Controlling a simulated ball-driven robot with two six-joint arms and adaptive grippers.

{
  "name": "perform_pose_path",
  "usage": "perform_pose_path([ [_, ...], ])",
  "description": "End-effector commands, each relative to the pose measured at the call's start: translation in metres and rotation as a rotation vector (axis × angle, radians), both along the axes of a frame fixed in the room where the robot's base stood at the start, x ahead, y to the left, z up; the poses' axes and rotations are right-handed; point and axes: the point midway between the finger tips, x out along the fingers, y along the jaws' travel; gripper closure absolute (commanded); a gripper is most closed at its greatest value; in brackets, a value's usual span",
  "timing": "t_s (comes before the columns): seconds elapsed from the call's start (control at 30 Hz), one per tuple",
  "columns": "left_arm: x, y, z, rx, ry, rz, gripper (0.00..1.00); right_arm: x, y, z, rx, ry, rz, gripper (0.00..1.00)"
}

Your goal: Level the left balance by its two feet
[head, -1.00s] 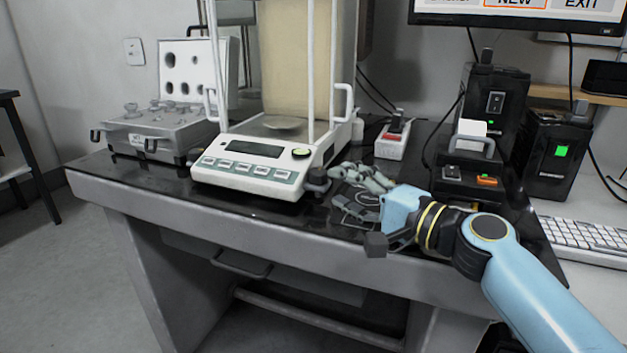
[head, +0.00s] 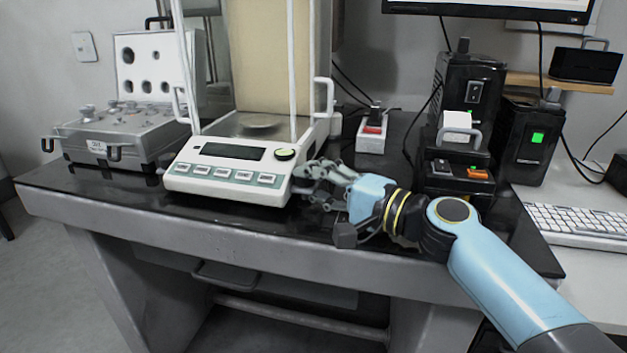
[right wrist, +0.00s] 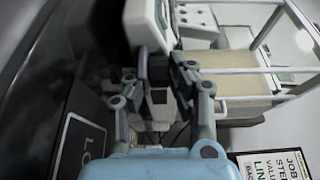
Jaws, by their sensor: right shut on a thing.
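The left balance (head: 225,176) is a white unit with a dark display, a row of buttons and a tall draft shield with clear sides, on the black tabletop. It also shows at the top of the right wrist view (right wrist: 148,22). My right gripper (head: 303,180) reaches in from the right and is shut at the balance's front right corner, where a dark foot knob (right wrist: 155,68) sits between the fingers. I cannot read a level bubble. My left gripper is not in view.
An open case of weights (head: 130,135) stands left of the balance. A power strip (head: 372,135) lies behind my right gripper, and black boxes (head: 470,95) and a keyboard (head: 590,224) are to the right. The table's front edge (head: 130,215) is close below.

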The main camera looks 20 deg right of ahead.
Motion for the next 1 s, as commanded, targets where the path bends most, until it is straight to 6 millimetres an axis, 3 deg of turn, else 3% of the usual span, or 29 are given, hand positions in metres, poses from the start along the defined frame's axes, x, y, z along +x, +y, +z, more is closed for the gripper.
perform_pose_path([
  [0.27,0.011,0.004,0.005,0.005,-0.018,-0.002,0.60,-0.001,0.002,0.001,0.002,0.001,-0.034,1.00],
  [0.6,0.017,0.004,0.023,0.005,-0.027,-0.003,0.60,-0.003,0.007,0.000,0.002,0.003,-0.340,1.00],
  [0.93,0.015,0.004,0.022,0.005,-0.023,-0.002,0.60,-0.003,0.006,-0.001,-0.001,0.002,-0.362,1.00],
  [0.97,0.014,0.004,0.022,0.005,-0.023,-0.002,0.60,-0.003,0.006,-0.001,-0.001,0.002,-0.362,0.77],
  [1.0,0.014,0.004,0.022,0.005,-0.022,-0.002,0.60,-0.003,0.006,-0.001,-0.001,0.002,-0.362,0.72],
])
